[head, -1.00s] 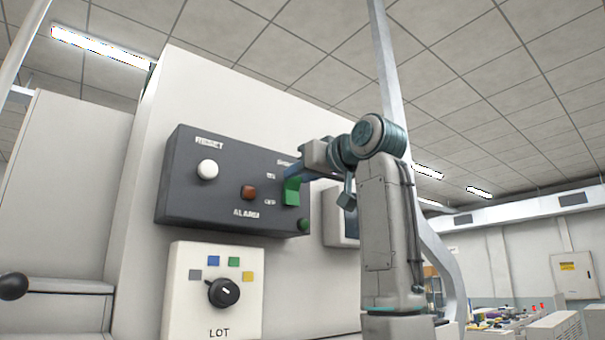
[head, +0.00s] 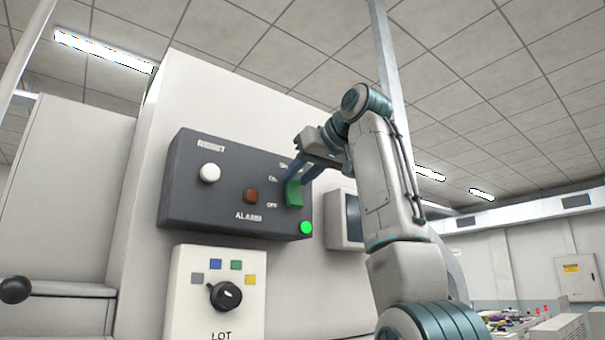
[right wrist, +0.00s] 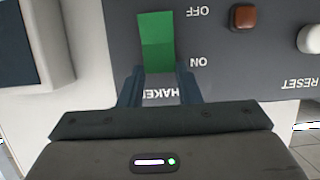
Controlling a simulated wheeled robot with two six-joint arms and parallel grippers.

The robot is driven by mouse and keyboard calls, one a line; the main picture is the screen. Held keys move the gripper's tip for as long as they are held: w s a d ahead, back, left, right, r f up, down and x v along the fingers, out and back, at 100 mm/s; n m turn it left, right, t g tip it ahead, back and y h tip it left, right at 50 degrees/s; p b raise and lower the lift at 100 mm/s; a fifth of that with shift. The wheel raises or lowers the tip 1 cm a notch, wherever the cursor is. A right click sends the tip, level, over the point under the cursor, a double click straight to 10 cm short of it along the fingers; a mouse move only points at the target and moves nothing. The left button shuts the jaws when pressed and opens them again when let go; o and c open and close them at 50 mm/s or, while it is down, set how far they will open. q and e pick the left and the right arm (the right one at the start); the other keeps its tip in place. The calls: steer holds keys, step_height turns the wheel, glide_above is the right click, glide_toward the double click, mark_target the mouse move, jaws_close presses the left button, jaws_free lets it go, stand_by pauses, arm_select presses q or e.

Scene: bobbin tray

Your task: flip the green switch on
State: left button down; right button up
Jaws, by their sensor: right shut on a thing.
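The green switch (head: 294,193) is a rocker on the dark control panel, with ON marked by its upper end and OFF by its lower end. My right gripper (head: 291,178) is at the switch's upper, ON end. In the right wrist view the green switch (right wrist: 155,40) shows a brighter face toward OFF and a darker face toward ON. There the fingertips of my right gripper (right wrist: 160,72) stand on either side of the ON end, shut on it. A round green lamp (head: 305,228) below the switch is lit brightly. My left gripper is not in view.
The dark panel (head: 225,219) also bears a white RESET button (head: 210,172) and a red-brown ALARM button (head: 250,196). Below is a white LOT plate with a black knob (head: 225,295). A small screen (head: 353,218) is right of the panel.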

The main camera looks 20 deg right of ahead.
steer(key=o, duration=1)
steer(key=shift+w, duration=0.1)
steer(key=b+v, duration=0.4)
steer(key=v, duration=0.6)
steer(key=shift+s+d+r, duration=0.1)
steer(key=shift+s, duration=0.3)
